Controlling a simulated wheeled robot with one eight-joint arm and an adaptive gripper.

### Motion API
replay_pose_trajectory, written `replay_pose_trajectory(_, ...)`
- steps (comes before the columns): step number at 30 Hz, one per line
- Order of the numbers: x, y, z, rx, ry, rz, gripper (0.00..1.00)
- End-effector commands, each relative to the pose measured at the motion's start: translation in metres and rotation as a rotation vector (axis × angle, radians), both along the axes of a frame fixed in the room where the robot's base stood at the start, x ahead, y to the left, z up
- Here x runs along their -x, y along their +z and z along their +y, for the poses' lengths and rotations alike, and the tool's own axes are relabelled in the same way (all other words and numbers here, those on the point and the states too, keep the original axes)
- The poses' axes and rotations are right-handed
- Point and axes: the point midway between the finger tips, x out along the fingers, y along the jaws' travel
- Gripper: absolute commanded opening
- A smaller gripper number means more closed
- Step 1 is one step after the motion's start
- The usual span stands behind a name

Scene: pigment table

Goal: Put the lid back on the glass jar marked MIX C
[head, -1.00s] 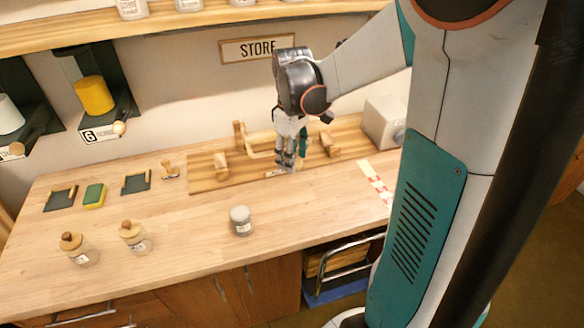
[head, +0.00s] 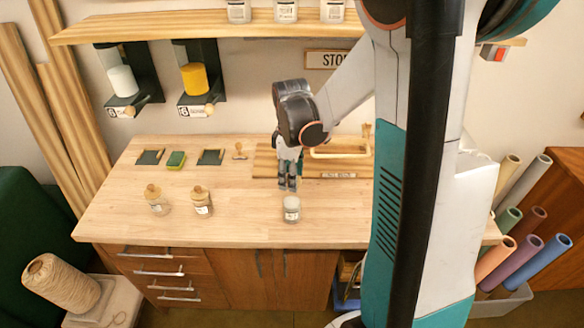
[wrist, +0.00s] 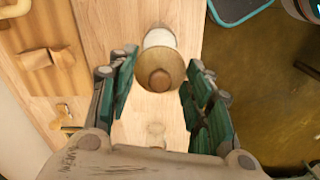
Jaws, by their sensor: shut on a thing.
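A jar without a wooden lid (head: 292,213) stands upright near the table's front edge; its label is too small to read. My gripper (head: 288,187) points down just behind and above it. In the wrist view my gripper (wrist: 159,80) has its fingers on both sides of a round wooden lid (wrist: 144,84) with a knob, knob towards my palm. The white jar (wrist: 160,38) shows just beyond the lid, partly covered by it. The lid appears apart from the jar. In the head view my fingers hide most of the lid.
Two jars with wooden lids, one left (head: 158,207) and one nearer (head: 202,208), stand to the left. A wooden board (head: 265,162) with a yellowish handle lies behind my gripper. The table's front edge is close to the bare jar.

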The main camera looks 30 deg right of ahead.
Motion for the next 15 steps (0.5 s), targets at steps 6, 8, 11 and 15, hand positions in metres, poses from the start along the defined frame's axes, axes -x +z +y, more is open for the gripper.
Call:
replay_pose_trajectory(6, 0.000, -0.011, 0.000, 0.000, 0.000, 0.000, 0.34)
replay_pose_trajectory(8, 0.000, -0.015, 0.000, 0.000, 0.000, 0.000, 0.34)
replay_pose_trajectory(11, 0.000, -0.024, 0.000, 0.000, 0.000, 0.000, 0.34)
replay_pose_trajectory(15, 0.000, -0.036, 0.000, 0.000, -0.001, 0.000, 0.34)
